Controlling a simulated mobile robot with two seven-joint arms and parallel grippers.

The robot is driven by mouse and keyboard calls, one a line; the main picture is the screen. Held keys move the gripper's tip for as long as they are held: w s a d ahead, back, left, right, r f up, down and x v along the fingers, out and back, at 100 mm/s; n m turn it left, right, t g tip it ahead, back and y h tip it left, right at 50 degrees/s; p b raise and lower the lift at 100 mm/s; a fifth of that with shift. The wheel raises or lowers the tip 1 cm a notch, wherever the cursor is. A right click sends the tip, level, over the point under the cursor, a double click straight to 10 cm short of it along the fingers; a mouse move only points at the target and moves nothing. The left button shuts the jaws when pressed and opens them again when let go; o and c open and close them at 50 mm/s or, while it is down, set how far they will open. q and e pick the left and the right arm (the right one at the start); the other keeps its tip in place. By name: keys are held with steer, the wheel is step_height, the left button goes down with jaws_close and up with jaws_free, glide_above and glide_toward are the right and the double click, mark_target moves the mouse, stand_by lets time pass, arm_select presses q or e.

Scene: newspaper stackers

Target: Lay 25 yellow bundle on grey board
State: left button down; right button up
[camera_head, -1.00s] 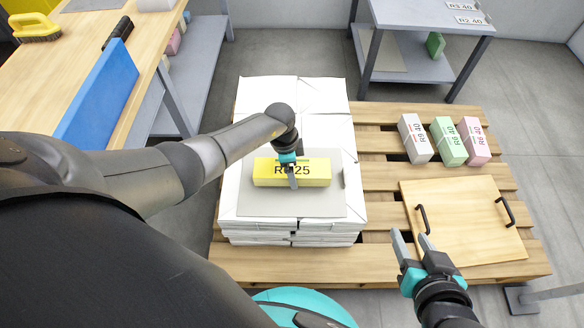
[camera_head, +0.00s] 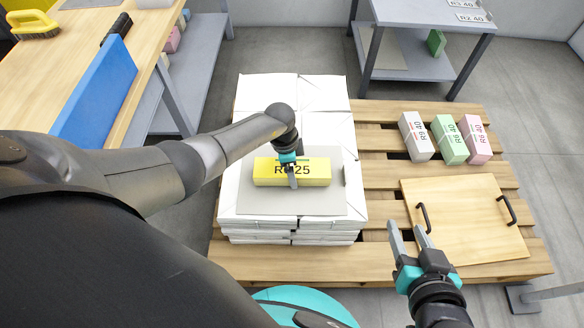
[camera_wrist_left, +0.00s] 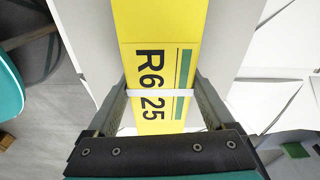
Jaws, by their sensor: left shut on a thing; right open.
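The yellow bundle (camera_head: 312,172), marked R6 25, lies on or just over the grey board (camera_head: 270,206); I cannot tell whether it touches. The grey board rests on top of the white newspaper stack (camera_head: 300,105). My left gripper (camera_head: 291,176) is shut on the yellow bundle. In the left wrist view the yellow bundle (camera_wrist_left: 155,60) sits between the two fingers, with a white band around it. My right gripper (camera_head: 408,238) is open and empty, in front of the wooden board with handles.
The wooden board (camera_head: 470,225) with two black handles lies on the pallet (camera_head: 380,185). White, green and pink bundles (camera_head: 450,139) marked 40 stand at the pallet's back right. A workbench (camera_head: 140,55) with a blue panel (camera_head: 97,95) is at left. A grey table (camera_head: 430,15) stands behind.

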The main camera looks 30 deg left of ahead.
arm_select(q)
steer(key=shift+w+f+b, duration=0.1)
steer(key=shift+f+b, duration=0.2)
steer(key=shift+f, duration=0.05)
steer(key=shift+c, duration=0.2)
jaws_free()
steer(key=shift+o, duration=0.2)
